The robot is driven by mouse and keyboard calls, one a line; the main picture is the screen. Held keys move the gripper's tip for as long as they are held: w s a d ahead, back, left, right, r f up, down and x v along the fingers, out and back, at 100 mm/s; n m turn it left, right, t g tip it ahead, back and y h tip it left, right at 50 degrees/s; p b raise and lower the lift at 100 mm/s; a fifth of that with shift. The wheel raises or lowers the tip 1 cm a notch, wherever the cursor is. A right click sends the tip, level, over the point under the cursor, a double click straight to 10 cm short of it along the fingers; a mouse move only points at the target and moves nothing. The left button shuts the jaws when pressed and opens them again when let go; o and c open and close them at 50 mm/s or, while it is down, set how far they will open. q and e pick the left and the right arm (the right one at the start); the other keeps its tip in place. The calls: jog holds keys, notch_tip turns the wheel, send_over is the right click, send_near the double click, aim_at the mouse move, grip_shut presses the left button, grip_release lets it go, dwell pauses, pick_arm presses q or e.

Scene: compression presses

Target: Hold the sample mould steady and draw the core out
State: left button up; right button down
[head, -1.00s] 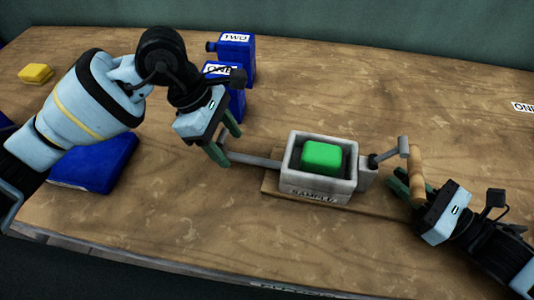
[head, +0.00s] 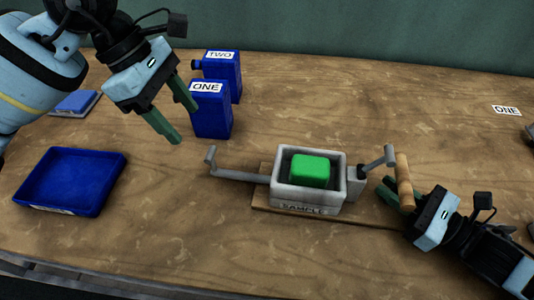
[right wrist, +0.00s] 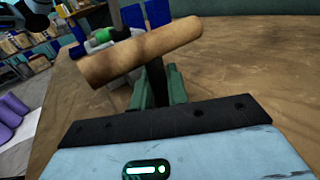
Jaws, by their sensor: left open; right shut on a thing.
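The grey sample mould (head: 307,208) stands on a wooden board (head: 262,194), with a green block (head: 311,170) inside its open top. A grey bar handle (head: 235,175) sticks out from its left side. A crank with a wooden grip (head: 404,180) is at its right side; the grip also shows large in the right wrist view (right wrist: 140,55). My right gripper (head: 395,193) is shut on the crank by the wooden grip; the exact contact is partly hidden. My left gripper (head: 175,118) is open and empty, raised up and left of the bar handle, apart from it.
A blue tray (head: 70,207) lies on the left of the wooden table. Blue canisters marked ONE (head: 211,112) and TWO (head: 238,75) stand behind the mould, close to my left gripper. The table's middle back is clear.

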jog(key=c, duration=1.3)
grip_release()
jog(key=shift+d, duration=0.1)
jog(key=shift+v, duration=3.65)
jog(key=shift+s, duration=0.1)
